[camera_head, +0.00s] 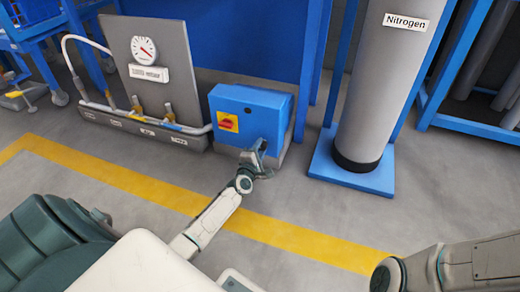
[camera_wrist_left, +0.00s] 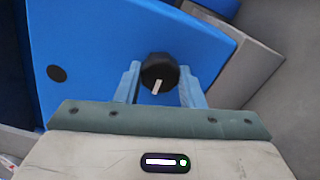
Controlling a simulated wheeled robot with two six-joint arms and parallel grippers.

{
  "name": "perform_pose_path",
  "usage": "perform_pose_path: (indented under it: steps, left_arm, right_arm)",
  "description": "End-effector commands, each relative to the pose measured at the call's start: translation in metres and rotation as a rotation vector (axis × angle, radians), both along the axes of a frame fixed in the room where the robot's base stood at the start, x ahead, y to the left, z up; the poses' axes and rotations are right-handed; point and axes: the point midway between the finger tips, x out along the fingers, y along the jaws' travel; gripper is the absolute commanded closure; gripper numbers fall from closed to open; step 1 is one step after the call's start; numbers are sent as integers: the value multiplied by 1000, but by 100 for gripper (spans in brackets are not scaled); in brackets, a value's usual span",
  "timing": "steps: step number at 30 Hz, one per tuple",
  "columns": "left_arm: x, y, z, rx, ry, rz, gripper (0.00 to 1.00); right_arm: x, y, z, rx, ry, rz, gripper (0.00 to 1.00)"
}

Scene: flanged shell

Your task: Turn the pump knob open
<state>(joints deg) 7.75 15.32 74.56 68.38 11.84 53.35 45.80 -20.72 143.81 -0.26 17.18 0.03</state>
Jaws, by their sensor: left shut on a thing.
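The pointer mark points toward the gripper's palm, tilted slightly left. My right gripper is not in view.
A grey panel (camera_head: 170,75) with a gauge (camera_head: 144,50) and hoses stands left of the pump. A grey nitrogen cylinder (camera_head: 378,90) stands on a blue base (camera_head: 350,170) to the right. A yellow floor line (camera_head: 290,236) crosses the open grey floor.

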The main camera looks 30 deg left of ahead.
Motion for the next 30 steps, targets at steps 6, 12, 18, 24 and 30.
perform_pose_path:
  steps: [6,12,18,24,30]
  left_arm:
    - [-1,0,-2,-2,2,0,88]
    - [-1,0,-1,-1,2,0,43]
    - [-1,0,0,-1,1,0,43]
    - [-19,-5,1,-2,4,0,43]
    - [-59,-14,2,-1,4,-1,43]
  right_arm:
    - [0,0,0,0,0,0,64]
    - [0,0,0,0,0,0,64]
    - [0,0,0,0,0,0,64]
    - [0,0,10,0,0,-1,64]
    - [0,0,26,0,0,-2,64]
